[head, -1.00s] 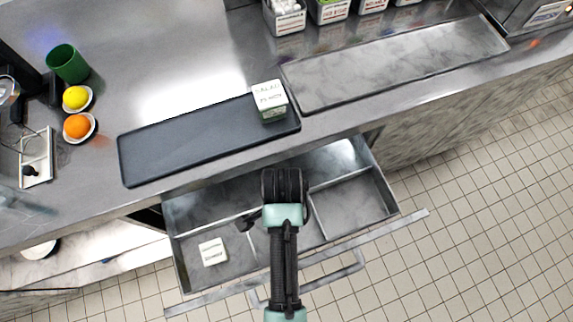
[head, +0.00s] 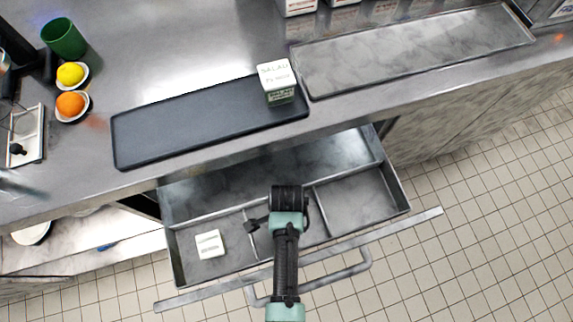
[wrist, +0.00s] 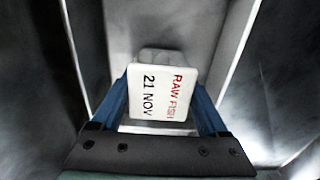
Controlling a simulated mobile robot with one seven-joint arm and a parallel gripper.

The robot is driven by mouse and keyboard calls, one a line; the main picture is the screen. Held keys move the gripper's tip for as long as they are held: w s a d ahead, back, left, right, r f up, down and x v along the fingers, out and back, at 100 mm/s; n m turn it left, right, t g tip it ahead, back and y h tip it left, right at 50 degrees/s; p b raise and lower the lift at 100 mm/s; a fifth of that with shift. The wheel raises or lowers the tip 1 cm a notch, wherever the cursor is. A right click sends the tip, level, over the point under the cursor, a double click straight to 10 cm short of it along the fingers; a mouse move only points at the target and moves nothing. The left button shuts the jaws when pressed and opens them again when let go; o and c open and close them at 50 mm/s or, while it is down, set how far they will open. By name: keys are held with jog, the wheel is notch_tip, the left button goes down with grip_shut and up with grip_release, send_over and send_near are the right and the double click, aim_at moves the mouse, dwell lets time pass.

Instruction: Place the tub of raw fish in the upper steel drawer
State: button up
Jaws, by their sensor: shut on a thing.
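The tub of raw fish (wrist: 160,92) is white, and its lid reads RAW FISH, 21 NOV, in the wrist view. My gripper (wrist: 160,100) is shut on it, with a blue finger on either side. In the head view my arm end (head: 287,200) is over the pulled-out steel drawer (head: 298,275) and hides the tub. The drawer has a wide back compartment and smaller front ones split by dividers. The wrist view shows grey steel floor and walls beyond the tub; I cannot tell whether the tub touches the floor.
Another white tub (head: 209,244) sits in the drawer's front left compartment. A tub marked SALAD (head: 277,80) stands on the dark tray (head: 200,125) on the counter above. The front right compartment is empty. A bar handle (head: 345,274) juts from the drawer front.

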jog(key=shift+f, duration=0.25)
jog(key=shift+f, duration=0.15)
jog(key=o, duration=1.5)
jog(key=shift+c, duration=0.2)
notch_tip(320, 180, up, 12)
jog(key=shift+r+p, duration=0.25)
jog(key=shift+p, duration=0.9)
jog(key=shift+r, duration=0.1)
